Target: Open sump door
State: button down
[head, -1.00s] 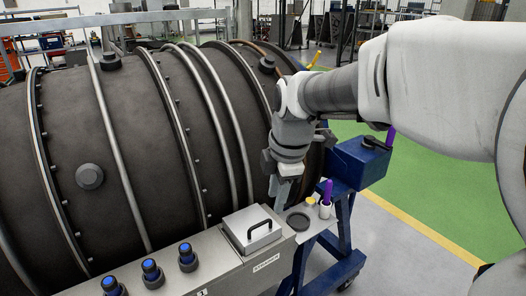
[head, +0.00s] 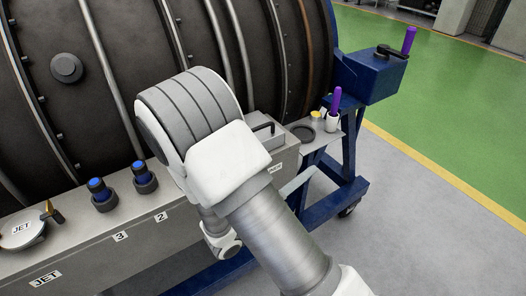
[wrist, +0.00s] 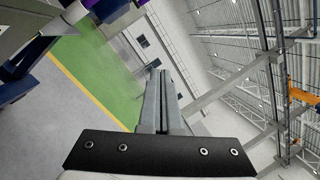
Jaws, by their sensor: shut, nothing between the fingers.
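No part in view is marked as a sump door, so I cannot tell which one it is. A grey metal box with a dark bar handle (head: 263,128) sits on the bench beside the engine, partly hidden behind my arm. A blue box with a black lever (head: 388,52) stands at the right end of the engine stand. In the head view my arm covers most of the gripper.
The dark engine casing (head: 130,60) fills the upper left. A bench (head: 125,235) along it carries blue-topped fittings (head: 102,194) and a JET cap (head: 22,230). A purple-handled tool stands in a white cup (head: 332,122). Grey floor at right is clear.

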jog(key=w+a+f+n+t+y+b, duration=0.1)
jog(key=a+f+n+t+y+b, duration=0.1)
jog(key=a+f+n+t+y, duration=0.65)
jog(key=n+t+y+b, duration=0.1)
jog(key=t+y+b, duration=0.1)
send_near(263, 140)
jog(key=w+d+r, duration=0.1)
jog(key=w+d, duration=0.1)
jog(key=w+d+r, duration=0.2)
jog(key=shift+w+d+r, duration=0.1)
jog(key=shift+d+r, duration=0.1)
jog(key=shift+r, duration=0.1)
jog(key=shift+w+a+r+n, duration=0.25)
jog(key=shift+w+a+r, duration=0.75)
jog(key=shift+w, duration=0.2)
jog(key=shift+r+g, duration=0.15)
jog(key=shift+g, duration=0.1)
